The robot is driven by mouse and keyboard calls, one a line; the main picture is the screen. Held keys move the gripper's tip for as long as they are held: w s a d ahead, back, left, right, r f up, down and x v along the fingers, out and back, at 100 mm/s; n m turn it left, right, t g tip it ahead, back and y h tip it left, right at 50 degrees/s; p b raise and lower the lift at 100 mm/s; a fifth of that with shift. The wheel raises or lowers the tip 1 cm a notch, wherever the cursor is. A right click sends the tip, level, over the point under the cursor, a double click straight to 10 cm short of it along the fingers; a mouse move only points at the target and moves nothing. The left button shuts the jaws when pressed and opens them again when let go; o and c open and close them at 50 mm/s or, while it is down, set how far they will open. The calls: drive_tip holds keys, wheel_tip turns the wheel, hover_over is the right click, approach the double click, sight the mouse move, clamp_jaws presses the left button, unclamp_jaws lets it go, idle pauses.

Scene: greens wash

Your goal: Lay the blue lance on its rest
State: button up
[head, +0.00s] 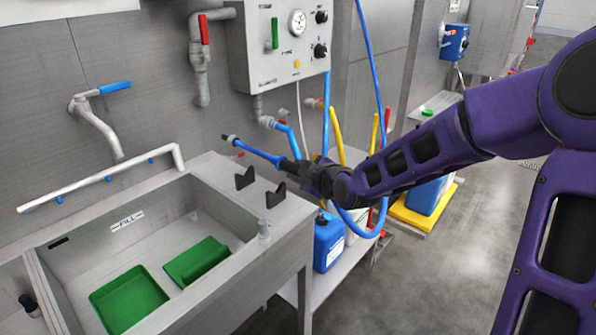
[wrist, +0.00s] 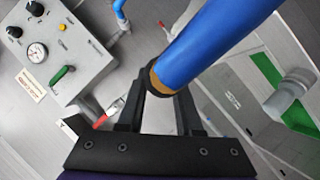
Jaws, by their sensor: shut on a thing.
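The blue lance (head: 258,153) has a blue shaft with a dark nozzle end pointing up and left in the head view. My gripper (head: 298,171) is shut on the lance near its dark rear part. In the wrist view the blue shaft (wrist: 215,42) runs to the upper right, and the fingers (wrist: 160,88) close by its dark, brown-edged collar. The rest appears to be two black notched brackets (head: 245,178) (head: 276,195) on the sink's right ledge. The lance is held apart from them, above and behind. I cannot make out the brackets in the wrist view.
The sink (head: 60,258) holds green trays (head: 128,299). A grey control box (head: 285,42) with a gauge hangs on the wall behind the lance. A blue hose (head: 366,60) loops near my arm. A blue canister (head: 328,243) stands on a low shelf. Open floor lies right.

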wheel_tip(320, 180, down, 9)
drive_tip(key=b, duration=0.7)
drive_tip(key=shift+r, duration=0.2)
drive_tip(key=o, duration=1)
drive_tip(key=shift+o, duration=0.2)
drive_tip(key=shift+s+d, duration=0.1)
